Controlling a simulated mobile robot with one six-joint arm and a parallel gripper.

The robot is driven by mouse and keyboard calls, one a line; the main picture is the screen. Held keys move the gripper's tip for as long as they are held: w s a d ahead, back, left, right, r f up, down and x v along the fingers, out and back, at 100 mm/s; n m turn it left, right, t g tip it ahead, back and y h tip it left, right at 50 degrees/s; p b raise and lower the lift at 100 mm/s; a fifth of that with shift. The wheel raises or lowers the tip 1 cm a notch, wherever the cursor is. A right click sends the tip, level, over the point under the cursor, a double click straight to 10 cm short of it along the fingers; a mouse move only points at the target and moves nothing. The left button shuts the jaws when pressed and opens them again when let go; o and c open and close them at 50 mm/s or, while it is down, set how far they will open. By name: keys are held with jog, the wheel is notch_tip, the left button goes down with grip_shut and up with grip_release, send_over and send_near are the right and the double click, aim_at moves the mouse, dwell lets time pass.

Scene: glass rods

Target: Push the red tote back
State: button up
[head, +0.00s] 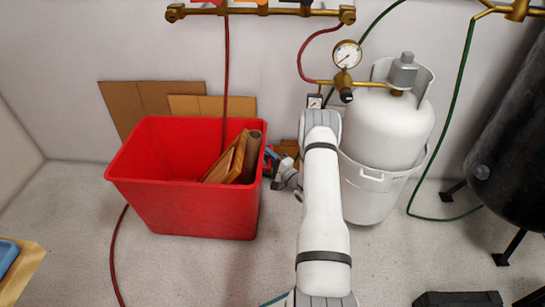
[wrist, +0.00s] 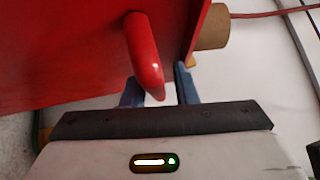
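The red tote (head: 185,205) stands upright on the floor at the left of the head view. It holds brown boards (head: 232,160). Its red side fills the upper left of the wrist view (wrist: 60,50). A red handle (wrist: 144,55) sticks out from that side. My gripper (head: 272,162) is at the tote's right side, low beside the handle. In the wrist view its two blue fingers (wrist: 159,82) are apart, with the handle's end between them. A gap shows between the handle and the right finger. The handle's contact with the left finger is unclear.
A white gas cylinder (head: 388,125) in a white holder (head: 375,190) stands just right of my arm. Cardboard sheets (head: 150,100) lean on the wall behind the tote. A red hose (head: 114,255) runs down beside the tote. Floor (head: 200,270) in front is mostly clear.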

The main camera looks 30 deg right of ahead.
jog(key=shift+f, duration=0.25)
dwell(0.8)
jog(key=shift+s+d, duration=0.15)
jog(key=shift+s, duration=0.15)
jog(key=p+v, duration=0.2)
jog(key=v, duration=0.5)
jog(key=shift+s, duration=0.1)
